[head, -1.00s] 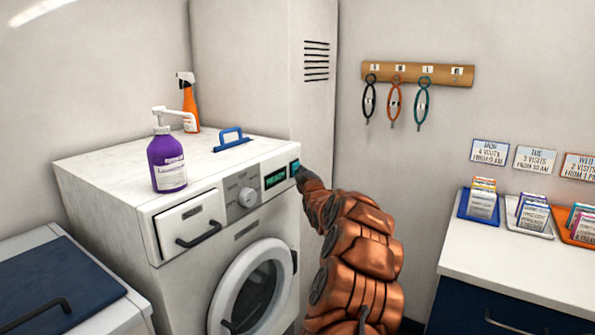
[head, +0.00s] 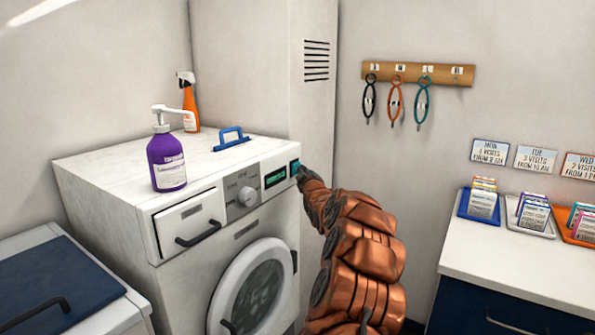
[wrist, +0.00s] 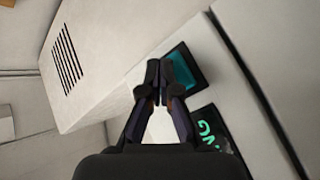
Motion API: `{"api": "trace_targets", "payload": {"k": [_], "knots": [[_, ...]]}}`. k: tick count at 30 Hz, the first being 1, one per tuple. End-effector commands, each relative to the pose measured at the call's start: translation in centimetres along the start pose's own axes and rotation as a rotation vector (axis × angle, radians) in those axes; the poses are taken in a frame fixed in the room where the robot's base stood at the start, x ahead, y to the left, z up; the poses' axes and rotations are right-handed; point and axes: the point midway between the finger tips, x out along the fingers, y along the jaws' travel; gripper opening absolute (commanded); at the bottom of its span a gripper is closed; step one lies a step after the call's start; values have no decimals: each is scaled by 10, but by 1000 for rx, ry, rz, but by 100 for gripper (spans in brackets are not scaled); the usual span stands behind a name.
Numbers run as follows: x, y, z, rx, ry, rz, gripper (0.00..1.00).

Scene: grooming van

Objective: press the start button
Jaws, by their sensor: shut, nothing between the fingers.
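The start button (head: 295,167) is a teal square at the right end of the white washing machine's (head: 120,165) front panel. It also shows in the wrist view (wrist: 186,67), partly covered by my fingertips. My gripper (head: 302,175) is at the button, its fingers mostly hidden by my arm in the head view. In the wrist view my gripper (wrist: 160,72) is shut and empty, its tips over the button's left edge. Whether they touch it I cannot tell. The display (head: 275,177) left of the button is lit; green letters ending in "NG" show in the wrist view (wrist: 211,127).
A purple pump bottle (head: 167,160), an orange spray bottle (head: 190,103) and a blue handle (head: 231,138) are on the machine's top. A tall vented cabinet (head: 265,70) stands behind. A counter with card trays (head: 478,217) is at right.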

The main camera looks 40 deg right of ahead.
Motion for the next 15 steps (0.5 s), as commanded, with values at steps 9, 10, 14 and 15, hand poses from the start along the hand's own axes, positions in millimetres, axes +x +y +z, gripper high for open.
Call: {"api": "trace_targets", "payload": {"k": [9, 10, 14, 15], "knots": [[-8, 6, 6, 0, 0, 2, 0], [-8, 6, 6, 0, -1, 1, 0], [-8, 6, 6, 0, -1, 1, 0], [-8, 6, 6, 0, -1, 1, 0]]}}
